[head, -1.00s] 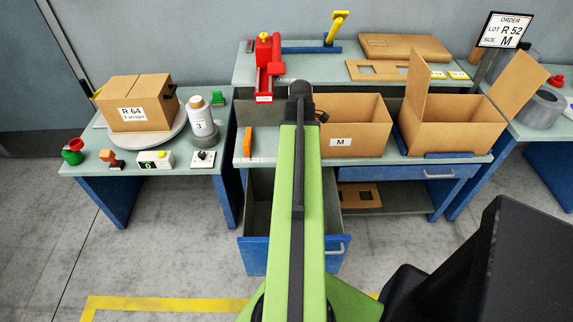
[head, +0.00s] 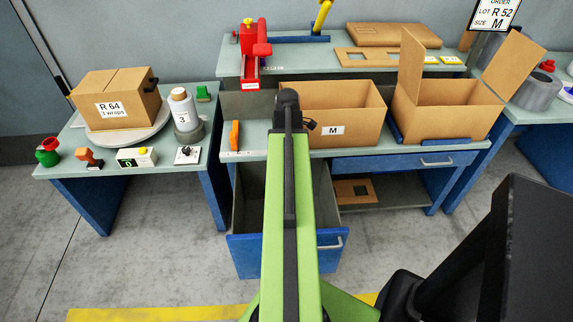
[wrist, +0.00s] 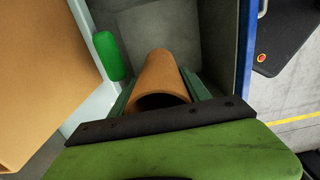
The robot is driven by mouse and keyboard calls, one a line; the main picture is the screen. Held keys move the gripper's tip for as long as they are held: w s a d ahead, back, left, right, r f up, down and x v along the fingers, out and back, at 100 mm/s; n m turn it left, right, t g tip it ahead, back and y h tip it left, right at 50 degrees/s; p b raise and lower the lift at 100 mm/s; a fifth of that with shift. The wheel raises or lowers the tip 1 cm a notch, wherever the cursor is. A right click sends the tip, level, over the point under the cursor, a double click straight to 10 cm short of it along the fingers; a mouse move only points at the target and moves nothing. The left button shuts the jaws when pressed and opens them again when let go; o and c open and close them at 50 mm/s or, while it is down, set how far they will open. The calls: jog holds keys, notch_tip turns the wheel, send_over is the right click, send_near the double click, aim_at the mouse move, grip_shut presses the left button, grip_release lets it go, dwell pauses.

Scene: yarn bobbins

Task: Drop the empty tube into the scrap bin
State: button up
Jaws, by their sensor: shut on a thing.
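My gripper (wrist: 160,88) is shut on a brown cardboard tube (wrist: 162,70), which shows between its two green jaws in the wrist view. The tube's hollow near end faces the camera. Beyond the tube is a grey interior (wrist: 200,25) with a blue wall (wrist: 245,45) on the right. In the head view an open blue drawer-like bin (head: 285,255) stands under the middle bench. I cannot tell for certain that it is the scrap bin. My arm covers part of it and hides the gripper and tube in that view.
A cardboard box marked M (head: 355,115) and an open-flapped box (head: 450,95) stand on the bench, right of my arm. A box marked R 64 (head: 112,88) and a bobbin (head: 182,110) are on the left table. A green rounded thing (wrist: 108,55) is left of the tube.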

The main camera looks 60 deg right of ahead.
notch_tip(320, 180, down, 6)
jog(key=b, duration=0.5)
jog(key=shift+b, duration=0.4)
jog(key=o, duration=1.4)
jog(key=shift+o, duration=0.2)
notch_tip(320, 180, up, 17)
jog(key=p, duration=1.7)
jog(key=shift+r, duration=0.15)
